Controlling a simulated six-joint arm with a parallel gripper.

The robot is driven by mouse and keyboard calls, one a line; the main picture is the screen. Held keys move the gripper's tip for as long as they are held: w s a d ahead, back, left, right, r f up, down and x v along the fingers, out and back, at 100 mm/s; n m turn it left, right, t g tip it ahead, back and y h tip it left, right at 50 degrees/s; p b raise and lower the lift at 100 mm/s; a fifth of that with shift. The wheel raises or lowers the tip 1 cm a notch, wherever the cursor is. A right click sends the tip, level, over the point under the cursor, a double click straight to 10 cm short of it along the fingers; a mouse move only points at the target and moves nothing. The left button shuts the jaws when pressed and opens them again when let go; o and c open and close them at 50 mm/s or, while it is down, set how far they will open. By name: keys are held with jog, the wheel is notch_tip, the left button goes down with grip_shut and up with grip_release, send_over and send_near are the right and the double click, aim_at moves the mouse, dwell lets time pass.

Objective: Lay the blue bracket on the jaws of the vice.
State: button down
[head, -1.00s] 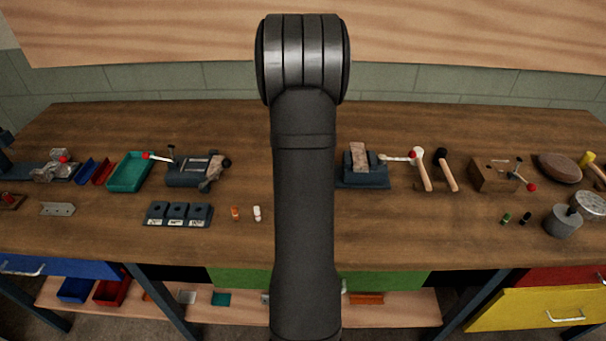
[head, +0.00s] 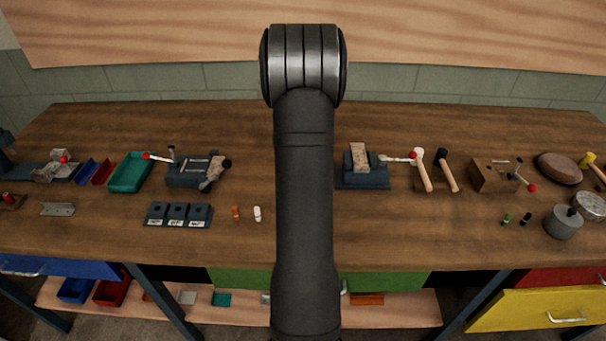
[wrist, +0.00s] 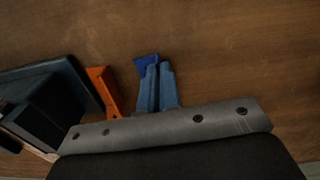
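The blue bracket (wrist: 147,64) shows in the wrist view only as a small dark-blue piece at the tips of my gripper (wrist: 158,68). Its two blue-grey fingers lie close together with a narrow dark gap, and the bracket's piece overlaps the left fingertip. I cannot tell whether they grip it. My arm hides this spot in the head view. A vice (head: 362,176) with a pale block on top and a red-knobbed handle stands just right of my arm. A dark blue-grey body (wrist: 40,105) at the wrist view's left edge may be this vice.
An orange piece (wrist: 103,90) lies left of my fingers, close to the dark body. Another vice-like tool (head: 195,170) and a green tray (head: 130,172) stand left of my arm. Mallets (head: 447,170) lie right of the vice. Bare wood lies beyond my fingertips.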

jog(key=shift+r, duration=0.1)
jog(key=shift+r, duration=0.3)
jog(key=r, duration=0.3)
jog(key=shift+s+d+r, duration=0.15)
jog(key=shift+d+r, duration=0.1)
jog(key=shift+r, duration=0.15)
jog(key=s+d+r, duration=0.5)
jog(key=d+r, duration=0.1)
jog(key=d, duration=0.4)
jog(key=w+d+r+m, duration=0.1)
jog(key=w+d+r, duration=0.3)
jog(key=d, duration=0.1)
jog(key=shift+w+d, duration=0.15)
jog(key=shift+w, duration=0.25)
jog(key=shift+f, duration=0.15)
jog(key=shift+f, duration=2.75)
jog(key=shift+f, duration=0.65)
